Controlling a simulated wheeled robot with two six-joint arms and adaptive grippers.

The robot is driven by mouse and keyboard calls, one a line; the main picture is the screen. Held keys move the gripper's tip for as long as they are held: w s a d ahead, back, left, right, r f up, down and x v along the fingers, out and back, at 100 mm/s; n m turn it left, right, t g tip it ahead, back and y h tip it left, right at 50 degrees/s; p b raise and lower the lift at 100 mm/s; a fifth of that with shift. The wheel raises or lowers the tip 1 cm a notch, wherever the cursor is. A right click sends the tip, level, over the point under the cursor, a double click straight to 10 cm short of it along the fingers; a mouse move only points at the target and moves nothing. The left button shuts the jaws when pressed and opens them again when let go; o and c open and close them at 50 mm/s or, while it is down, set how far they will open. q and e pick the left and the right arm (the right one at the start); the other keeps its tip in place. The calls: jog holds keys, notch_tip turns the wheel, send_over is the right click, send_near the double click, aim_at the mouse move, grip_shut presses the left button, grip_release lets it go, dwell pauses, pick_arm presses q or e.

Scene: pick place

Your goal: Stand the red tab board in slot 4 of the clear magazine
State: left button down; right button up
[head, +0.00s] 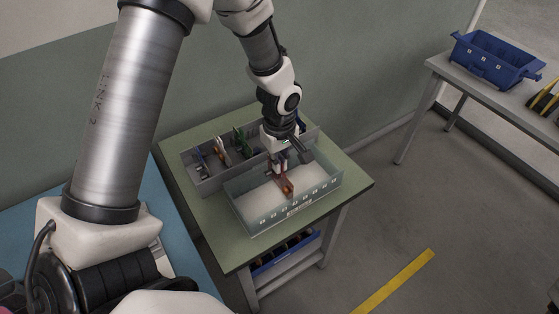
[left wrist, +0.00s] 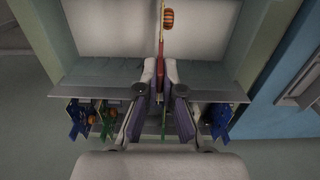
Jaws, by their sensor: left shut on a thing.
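My left gripper (head: 281,160) is shut on the red tab board (head: 286,186), a narrow red board with an orange part near its far end. The clear magazine (head: 249,215) stands at the front of the green table, with a row of pale labels along its front wall. The board hangs upright at the magazine, near the middle of its length; I cannot tell which slot it lines up with or whether its lower edge is seated. In the left wrist view the board (left wrist: 161,53) shows edge-on between the fingers (left wrist: 160,72). My right gripper is not in view.
A grey rack (head: 207,184) with several green, blue and other boards stands directly behind the magazine. The green table (head: 252,251) has free room at its left front. A blue crate (head: 492,60) sits on a separate table at the right. The wall is close behind.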

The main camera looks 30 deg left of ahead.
pick_arm(q)
jog(key=shift+f, duration=0.35)
jog(key=shift+f+b, duration=0.7)
jog(key=shift+f, duration=0.05)
jog(key=c, duration=0.8)
grip_release()
jog(key=shift+c, duration=0.2)
jog(key=shift+r, duration=0.15)
jog(key=shift+r+p, duration=1.2)
jog(key=shift+r, duration=0.2)
